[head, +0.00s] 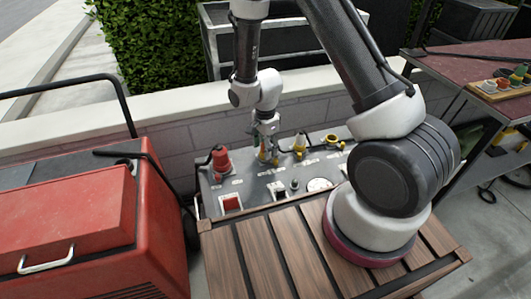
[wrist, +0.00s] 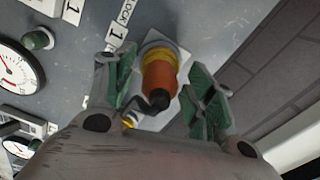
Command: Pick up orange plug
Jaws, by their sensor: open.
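In the wrist view the orange plug (wrist: 159,78) has a yellow collar and a dark tip, and sits on a pale square plate on the grey panel (wrist: 85,25). My gripper (wrist: 160,88) is open, with its green-padded fingers on either side of the plug and gaps showing between them and it. In the head view my gripper (head: 265,141) points down over the back of the panel (head: 250,185). The plug is mostly hidden behind the fingers there.
A red plug (head: 220,158) stands to the left of my gripper, and a yellow-based plug (head: 300,145) to the right. A red square switch (head: 231,203) and a round gauge (head: 319,184) are nearer the front. A low wall (head: 180,135) runs behind the panel.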

